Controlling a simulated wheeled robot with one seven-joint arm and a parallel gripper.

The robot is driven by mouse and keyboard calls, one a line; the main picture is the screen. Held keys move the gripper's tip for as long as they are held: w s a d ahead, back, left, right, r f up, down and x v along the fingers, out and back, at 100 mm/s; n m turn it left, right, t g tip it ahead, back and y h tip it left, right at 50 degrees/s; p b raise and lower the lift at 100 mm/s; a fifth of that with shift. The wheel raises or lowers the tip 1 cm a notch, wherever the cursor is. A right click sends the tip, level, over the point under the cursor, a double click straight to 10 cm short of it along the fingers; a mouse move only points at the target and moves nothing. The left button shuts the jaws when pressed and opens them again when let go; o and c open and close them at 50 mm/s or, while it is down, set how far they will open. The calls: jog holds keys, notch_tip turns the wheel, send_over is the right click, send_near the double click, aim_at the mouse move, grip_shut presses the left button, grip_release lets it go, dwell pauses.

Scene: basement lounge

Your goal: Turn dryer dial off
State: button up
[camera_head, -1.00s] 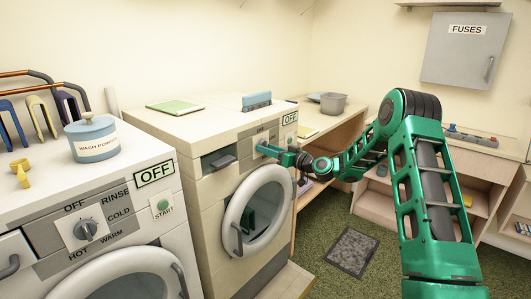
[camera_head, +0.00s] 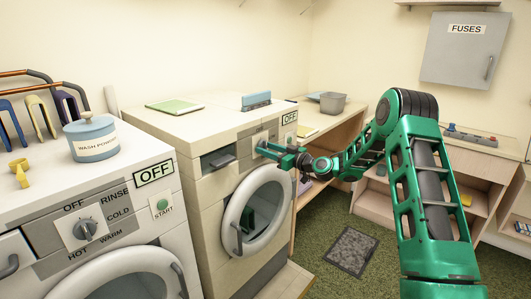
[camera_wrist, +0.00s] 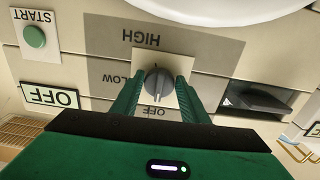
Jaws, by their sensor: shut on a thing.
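The dryer (camera_head: 215,200) is the cream machine in the middle of the head view. Its grey dial (camera_wrist: 157,82) sits on a pale square plate in the wrist view, amid the labels HIGH, LOW and OFF, which appear upside down. My gripper (camera_wrist: 157,92) is at the dial with a green finger on each side, shut on it. The dial's ridge runs roughly up and down in that view, toward the OFF label. In the head view my gripper (camera_head: 268,150) reaches the dryer's front panel and largely hides the dial. A sign on the dryer reads OFF (camera_head: 290,118).
The round dryer door (camera_head: 257,210) is below my gripper. A green START button (camera_wrist: 35,36) and a dark recessed handle (camera_wrist: 262,101) flank the dial. A washer (camera_head: 70,250) stands at left, with a powder tub (camera_head: 92,140) on top. Green floor is open in front.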

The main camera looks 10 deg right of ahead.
jog(key=o, duration=1)
jog(key=shift+r, duration=0.1)
jog(key=v, duration=1)
jog(key=shift+s+d, duration=0.25)
jog(key=shift+s, duration=0.05)
